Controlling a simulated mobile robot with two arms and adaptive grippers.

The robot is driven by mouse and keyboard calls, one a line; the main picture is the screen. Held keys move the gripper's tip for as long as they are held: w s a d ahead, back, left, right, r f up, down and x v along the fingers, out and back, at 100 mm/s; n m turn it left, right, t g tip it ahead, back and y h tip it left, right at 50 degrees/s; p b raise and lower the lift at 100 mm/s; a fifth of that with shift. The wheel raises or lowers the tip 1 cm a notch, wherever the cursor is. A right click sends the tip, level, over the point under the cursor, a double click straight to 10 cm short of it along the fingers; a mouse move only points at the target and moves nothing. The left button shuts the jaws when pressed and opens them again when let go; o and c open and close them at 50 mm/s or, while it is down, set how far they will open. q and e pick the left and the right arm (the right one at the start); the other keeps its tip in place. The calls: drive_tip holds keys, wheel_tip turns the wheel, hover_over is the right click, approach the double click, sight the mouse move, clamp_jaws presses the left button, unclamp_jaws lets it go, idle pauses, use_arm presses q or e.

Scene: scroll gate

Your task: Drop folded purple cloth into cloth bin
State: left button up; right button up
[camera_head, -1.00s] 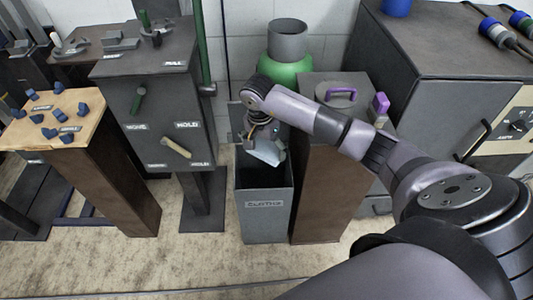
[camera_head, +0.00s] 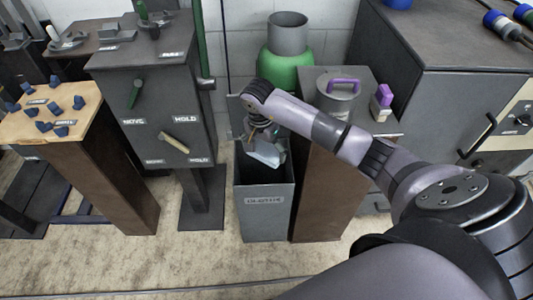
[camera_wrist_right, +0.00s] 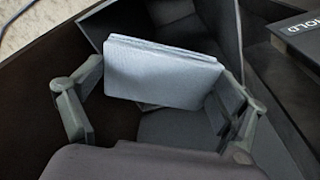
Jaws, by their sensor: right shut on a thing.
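The folded cloth (camera_head: 266,154) looks pale blue-grey rather than purple in these views. My right gripper (camera_head: 265,138) is shut on it and points down over the open mouth of the cloth bin (camera_head: 264,210), a tall grey box with a label on its front. In the right wrist view the cloth (camera_wrist_right: 160,72) is a flat folded pad between the two fingers of my right gripper (camera_wrist_right: 163,88), with the dark bin interior (camera_wrist_right: 115,118) around and below it. My left gripper is not in view.
A brown pedestal (camera_head: 325,200) stands right beside the bin, with a purple-handled lidded pot (camera_head: 337,97) on top. A green tank (camera_head: 287,70) is behind. A grey lever panel (camera_head: 150,110) stands to the left. The floor (camera_head: 190,262) in front is clear.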

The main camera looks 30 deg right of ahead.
drive_tip(key=o, duration=0.8)
drive_tip(key=shift+o, duration=0.2)
drive_tip(key=shift+r, duration=0.1)
wheel_tip(320, 180, up, 12)
drive_tip(key=a, duration=0.1)
drive_tip(key=shift+s+a, duration=0.15)
drive_tip(key=shift+s, duration=0.1)
